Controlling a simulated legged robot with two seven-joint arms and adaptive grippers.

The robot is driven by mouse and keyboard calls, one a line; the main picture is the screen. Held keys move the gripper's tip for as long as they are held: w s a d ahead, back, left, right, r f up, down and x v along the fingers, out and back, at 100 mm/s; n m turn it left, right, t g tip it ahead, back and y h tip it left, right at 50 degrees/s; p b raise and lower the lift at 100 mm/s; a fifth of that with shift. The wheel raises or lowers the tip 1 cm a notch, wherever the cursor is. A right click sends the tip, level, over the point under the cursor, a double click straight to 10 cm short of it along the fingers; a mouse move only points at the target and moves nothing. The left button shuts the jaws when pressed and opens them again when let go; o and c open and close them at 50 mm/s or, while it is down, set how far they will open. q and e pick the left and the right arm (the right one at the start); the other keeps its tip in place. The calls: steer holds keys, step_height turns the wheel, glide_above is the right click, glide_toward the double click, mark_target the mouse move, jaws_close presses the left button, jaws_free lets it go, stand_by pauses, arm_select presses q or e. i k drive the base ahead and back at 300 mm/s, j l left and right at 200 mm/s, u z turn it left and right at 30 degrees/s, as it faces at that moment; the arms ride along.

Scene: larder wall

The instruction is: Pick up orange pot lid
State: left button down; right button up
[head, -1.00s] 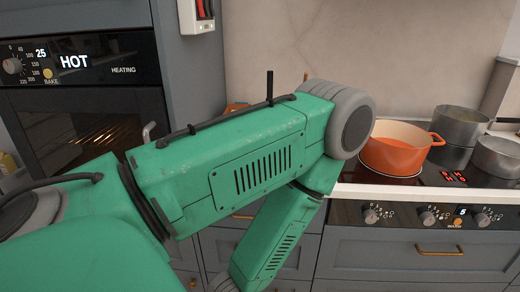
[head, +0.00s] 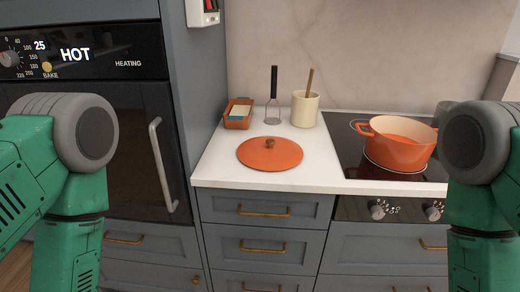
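The orange pot lid (head: 270,154) lies flat on the white counter, left of the cooktop, with its small brown knob (head: 270,143) facing up. The orange pot (head: 397,147) stands uncovered on the cooktop to the right. My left arm shows at the left edge and my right arm at the right edge, both bent downward. Both grippers are below the picture and out of view. Nothing touches the lid.
Behind the lid stand a small orange box (head: 238,114), a black-handled utensil (head: 273,95) and a cream crock (head: 305,108) with a wooden handle in it. The oven door handle (head: 163,165) sticks out at left. The counter around the lid's front is clear.

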mark_target(265, 154)
steer(key=i+j+z, duration=0.25)
steer(key=z, duration=0.15)
steer(key=i+j+z, duration=0.2)
steer(key=z, duration=0.2)
steer(key=j, duration=0.1)
